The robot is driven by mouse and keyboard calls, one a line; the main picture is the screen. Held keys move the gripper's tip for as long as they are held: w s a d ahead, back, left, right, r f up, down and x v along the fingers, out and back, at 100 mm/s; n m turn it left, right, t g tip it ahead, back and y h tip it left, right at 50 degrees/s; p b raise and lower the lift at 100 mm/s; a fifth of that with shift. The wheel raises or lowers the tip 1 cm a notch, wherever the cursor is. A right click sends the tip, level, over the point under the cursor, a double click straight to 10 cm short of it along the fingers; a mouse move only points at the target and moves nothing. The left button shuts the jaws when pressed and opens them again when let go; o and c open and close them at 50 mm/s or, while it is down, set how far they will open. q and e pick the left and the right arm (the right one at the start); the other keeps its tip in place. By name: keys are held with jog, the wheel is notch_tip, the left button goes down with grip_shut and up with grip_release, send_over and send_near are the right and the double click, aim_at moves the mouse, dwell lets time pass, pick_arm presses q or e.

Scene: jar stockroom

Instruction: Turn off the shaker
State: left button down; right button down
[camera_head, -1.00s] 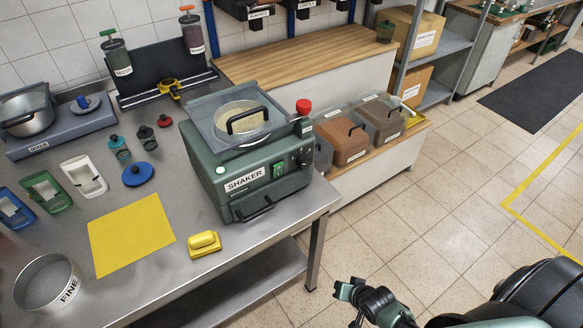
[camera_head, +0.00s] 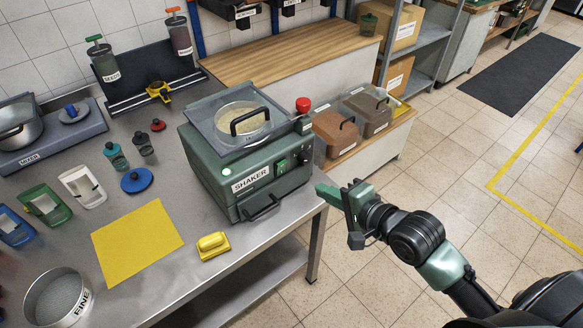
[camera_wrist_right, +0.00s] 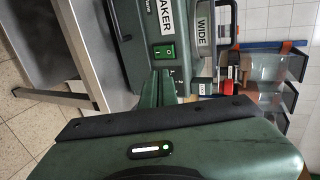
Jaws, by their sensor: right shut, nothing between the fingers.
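The shaker (camera_head: 240,185) is a dark green box on the steel bench's right end. A pale green lamp (camera_head: 227,171) glows on its front. A green rocker switch (camera_head: 281,167) sits right of the label, with a dark knob (camera_head: 304,157) farther right. A red button (camera_head: 303,104) tops its right rear corner. My right gripper (camera_head: 323,190) is shut and empty, just right of the shaker and apart from it. In the right wrist view its fingers (camera_wrist_right: 157,78) point at the panel near the rocker switch (camera_wrist_right: 164,53). My left gripper is out of view.
The steel bench (camera_head: 200,290) holds a yellow sheet (camera_head: 137,242), a yellow block (camera_head: 213,246) and a blue lid (camera_head: 136,181). Lidded bins (camera_head: 335,135) stand on the low shelf behind the shaker.

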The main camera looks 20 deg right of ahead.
jog(key=p, duration=0.2)
send_near(283, 165)
notch_tip(283, 165, down, 3)
jog(key=w, duration=0.2)
jog(key=shift+w+a+r+p, duration=0.15)
jog(key=shift+w+a, duration=0.2)
jog(key=shift+w, duration=0.2)
jog(key=shift+w+a+p, duration=0.2)
jog(key=shift+w+a, duration=0.2)
jog(key=shift+w, duration=0.15)
jog(key=shift+w+a+r+p, duration=0.15)
jog(key=shift+w+a, duration=0.2)
jog(key=shift+w, duration=0.25)
